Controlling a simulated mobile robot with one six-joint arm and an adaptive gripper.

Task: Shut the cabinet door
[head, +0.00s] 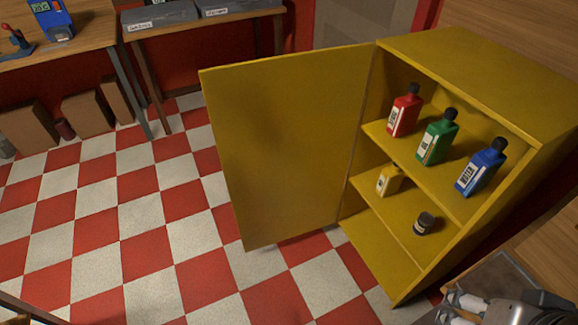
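The yellow cabinet (480,62) stands at the right of the head view with its front open. Its yellow door (285,150) is swung wide out to the left, hinged on the cabinet's left front edge. My gripper (449,307) shows in part at the bottom right corner, in front of the cabinet's lower right side and apart from the door. The frame's lower edge cuts it off, so I cannot tell whether its fingers are open or shut.
A red bottle (404,112), green bottle (437,138) and blue bottle (481,168) stand on the upper shelf. A yellow bottle (389,180) and dark jar (424,223) are lower down. The checkered floor (130,220) is clear left of the door. Workbenches (85,30) and boxes (88,114) stand behind.

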